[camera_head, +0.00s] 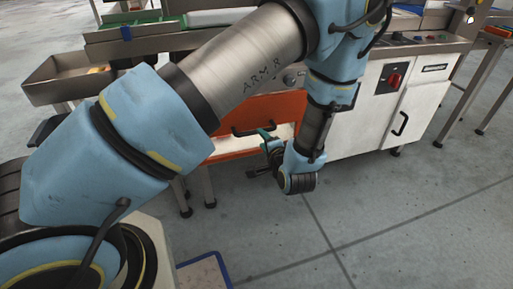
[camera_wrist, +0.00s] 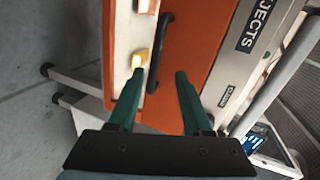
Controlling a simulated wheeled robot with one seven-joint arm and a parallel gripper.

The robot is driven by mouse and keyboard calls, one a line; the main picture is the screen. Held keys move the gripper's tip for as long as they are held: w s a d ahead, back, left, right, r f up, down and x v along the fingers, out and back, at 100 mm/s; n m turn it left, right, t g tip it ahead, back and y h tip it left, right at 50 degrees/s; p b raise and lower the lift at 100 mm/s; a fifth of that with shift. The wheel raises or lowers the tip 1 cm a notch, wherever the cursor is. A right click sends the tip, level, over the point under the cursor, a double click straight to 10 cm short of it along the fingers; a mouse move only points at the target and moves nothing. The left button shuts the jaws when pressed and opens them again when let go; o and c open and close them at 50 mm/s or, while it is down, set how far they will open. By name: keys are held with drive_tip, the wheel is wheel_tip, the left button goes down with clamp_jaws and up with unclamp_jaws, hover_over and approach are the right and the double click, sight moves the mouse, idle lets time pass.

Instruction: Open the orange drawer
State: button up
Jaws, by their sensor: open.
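The orange drawer (camera_head: 230,147) is under the bench and partly hidden by my arm. It also shows in the wrist view (camera_wrist: 207,30), turned sideways. Its black bar handle (camera_head: 240,131) lies across the orange part, and in the wrist view the handle (camera_wrist: 165,32) runs up between the fingers. My gripper (camera_wrist: 160,72) is open, with its two green fingers on either side of the handle's near end. I cannot tell whether they touch it. A pale strip (camera_wrist: 142,28) with a yellow object (camera_wrist: 139,59) lies beside the handle, perhaps the drawer's inside.
A REJECTS label (camera_wrist: 258,22) is beside the orange panel. A white cabinet (camera_head: 347,131) with a red switch stands to the right. A metal tray (camera_head: 65,80) juts out at the left. A blue-edged mat (camera_head: 205,272) lies on the floor. The floor in front of the cabinet is clear.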

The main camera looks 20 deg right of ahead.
drive_tip(key=shift+m+t, duration=0.4)
drive_tip(key=shift+m, duration=0.3)
drive_tip(key=x, duration=0.3)
drive_tip(key=f+b+x, duration=0.1)
drive_tip(key=x, duration=0.2)
drive_tip(key=d+b+x, duration=0.1)
drive_tip(key=x, duration=0.2)
drive_tip(key=shift+f, duration=0.2)
clamp_jaws()
drive_tip(key=shift+s, duration=0.1)
idle(0.6)
